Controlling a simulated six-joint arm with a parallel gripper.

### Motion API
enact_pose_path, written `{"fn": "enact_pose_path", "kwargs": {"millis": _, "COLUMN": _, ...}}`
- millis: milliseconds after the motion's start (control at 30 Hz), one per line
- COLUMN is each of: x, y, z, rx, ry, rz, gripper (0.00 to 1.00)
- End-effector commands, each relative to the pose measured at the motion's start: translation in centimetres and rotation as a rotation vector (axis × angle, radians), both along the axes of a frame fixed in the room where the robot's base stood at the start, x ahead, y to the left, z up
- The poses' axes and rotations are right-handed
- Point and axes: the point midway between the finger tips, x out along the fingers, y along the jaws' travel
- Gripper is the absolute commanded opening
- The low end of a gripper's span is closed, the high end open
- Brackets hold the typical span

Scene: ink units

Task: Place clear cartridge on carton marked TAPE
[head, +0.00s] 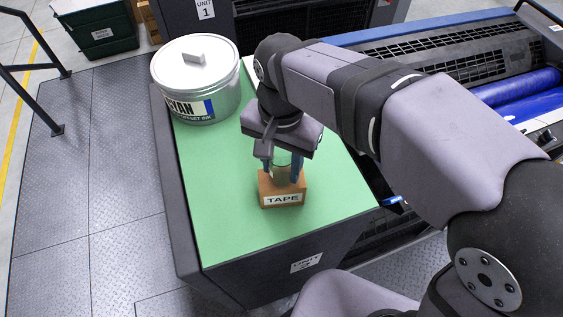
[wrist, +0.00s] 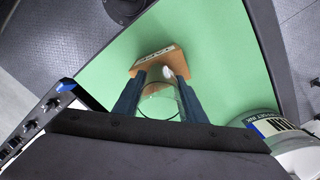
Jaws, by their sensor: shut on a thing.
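The carton marked TAPE (head: 282,199) is a small brown box on the green top of the cabinet, its label facing the camera. It also shows in the wrist view (wrist: 150,59). My gripper (head: 282,170) points down at the carton and is shut on the clear cartridge (wrist: 160,102), a see-through cylinder with a pale end toward the carton. In the head view the cartridge (head: 283,167) is between the fingers, over the carton's top. I cannot tell whether its lower end touches the carton.
A large white ink bucket (head: 197,85) with a lid stands at the back left of the green top (head: 226,205). Blue press rollers (head: 520,88) lie to the right. The green surface left of the carton is clear. A dark green crate (head: 97,27) stands on the floor behind.

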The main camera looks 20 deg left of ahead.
Motion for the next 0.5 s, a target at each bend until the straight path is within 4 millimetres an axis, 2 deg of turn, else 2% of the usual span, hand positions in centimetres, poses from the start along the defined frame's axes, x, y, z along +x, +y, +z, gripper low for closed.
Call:
{"fn": "enact_pose_path", "kwargs": {"millis": 167, "x": 0.0, "y": 0.0, "z": -0.33, "rx": 0.0, "ry": 0.0, "rz": 0.0, "gripper": 0.12}}
{"fn": "enact_pose_path", "kwargs": {"millis": 200, "x": 0.0, "y": 0.0, "z": -0.39, "rx": 0.0, "ry": 0.0, "rz": 0.0, "gripper": 0.4}}
{"fn": "enact_pose_path", "kwargs": {"millis": 267, "x": 0.0, "y": 0.0, "z": -0.32, "rx": 0.0, "ry": 0.0, "rz": 0.0, "gripper": 0.54}}
{"fn": "enact_pose_path", "kwargs": {"millis": 500, "x": 0.0, "y": 0.0, "z": -0.3, "rx": 0.0, "ry": 0.0, "rz": 0.0, "gripper": 0.56}}
